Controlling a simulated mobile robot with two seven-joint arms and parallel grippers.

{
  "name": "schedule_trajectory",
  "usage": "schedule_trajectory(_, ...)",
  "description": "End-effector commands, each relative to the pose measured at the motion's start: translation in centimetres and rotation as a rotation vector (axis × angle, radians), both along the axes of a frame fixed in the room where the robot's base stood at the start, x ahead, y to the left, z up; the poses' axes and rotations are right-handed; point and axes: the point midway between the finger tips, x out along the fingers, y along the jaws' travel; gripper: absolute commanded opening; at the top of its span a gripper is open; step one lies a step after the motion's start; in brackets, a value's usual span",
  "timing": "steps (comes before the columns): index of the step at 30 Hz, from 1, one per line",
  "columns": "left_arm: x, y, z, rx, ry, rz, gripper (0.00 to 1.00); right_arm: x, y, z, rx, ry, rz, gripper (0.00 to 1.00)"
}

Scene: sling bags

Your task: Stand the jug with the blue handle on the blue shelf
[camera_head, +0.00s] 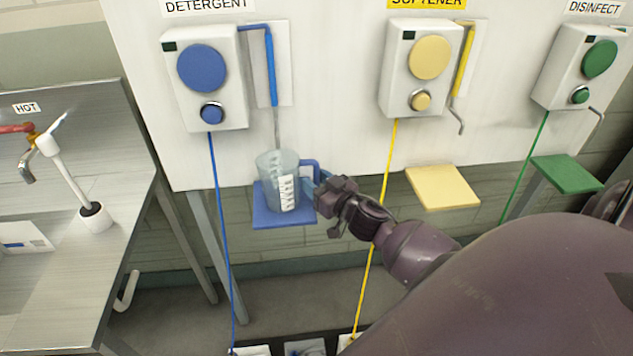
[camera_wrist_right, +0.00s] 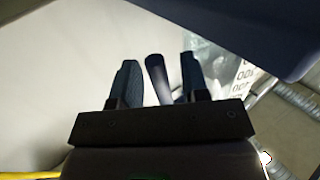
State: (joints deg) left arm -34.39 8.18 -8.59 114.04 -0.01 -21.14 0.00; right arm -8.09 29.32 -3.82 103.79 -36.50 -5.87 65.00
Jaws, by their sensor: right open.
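The clear jug (camera_head: 278,182) with a blue handle (camera_head: 310,168) and a white scale label stands upright on the blue shelf (camera_head: 268,220), below the detergent dispenser's spout. My right gripper (camera_head: 318,187) is at the handle, on the jug's right side. In the right wrist view, my right gripper (camera_wrist_right: 160,82) is open, with the handle (camera_wrist_right: 156,75) between its two fingers and gaps showing on both sides. Part of the clear jug (camera_wrist_right: 212,62) shows behind the right finger. A dark blue slab there, probably the shelf (camera_wrist_right: 245,25), fills the upper right. My left gripper is out of view.
The detergent dispenser (camera_head: 180,95) is above the jug. A yellow shelf (camera_head: 440,188) and a green shelf (camera_head: 566,174) are to the right. Blue, yellow and green hoses hang down. A steel sink counter (camera_head: 120,150) with a tap stands at the left.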

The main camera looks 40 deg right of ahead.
Motion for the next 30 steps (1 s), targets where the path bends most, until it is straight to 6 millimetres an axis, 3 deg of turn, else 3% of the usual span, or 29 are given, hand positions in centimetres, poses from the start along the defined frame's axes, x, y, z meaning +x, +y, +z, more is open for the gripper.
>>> schedule_trajectory(5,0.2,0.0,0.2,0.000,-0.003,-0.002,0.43,-0.6,0.0,0.1,0.001,0.001,0.000,0.41)
schedule_trajectory(21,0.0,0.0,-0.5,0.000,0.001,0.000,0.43,-9.1,-0.4,0.1,0.001,0.001,-0.001,0.41)
schedule_trajectory(30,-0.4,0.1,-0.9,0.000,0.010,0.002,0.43,-11.8,-0.5,0.2,-0.001,0.000,-0.001,0.41)
